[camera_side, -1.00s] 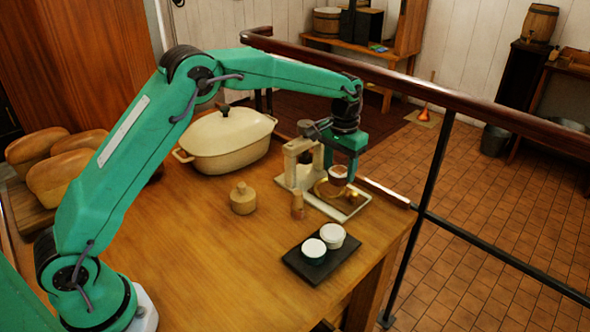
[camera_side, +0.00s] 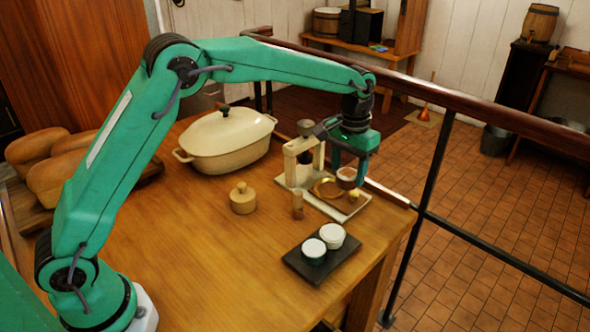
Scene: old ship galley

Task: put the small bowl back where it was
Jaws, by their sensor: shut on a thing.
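The small bowl (camera_side: 347,178), reddish-brown inside with a pale rim, is between the fingers of my gripper (camera_side: 349,170). My gripper is shut on it and holds it over the right part of a pale tray (camera_side: 326,209). It looks to be a little above the tray, but the exact gap is hard to tell. A brass-coloured ring or dish (camera_side: 325,189) lies on the tray just left of the bowl. A small yellowish piece (camera_side: 354,196) sits on the tray below the bowl.
A pale wooden stand (camera_side: 291,165) rises at the tray's left, close to my gripper. A wooden peg (camera_side: 297,205), a lidded wooden pot (camera_side: 243,199) and a black tray (camera_side: 299,267) with two white-topped jars stand nearer. A cream casserole (camera_side: 228,143) is behind left. The table's front left is clear.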

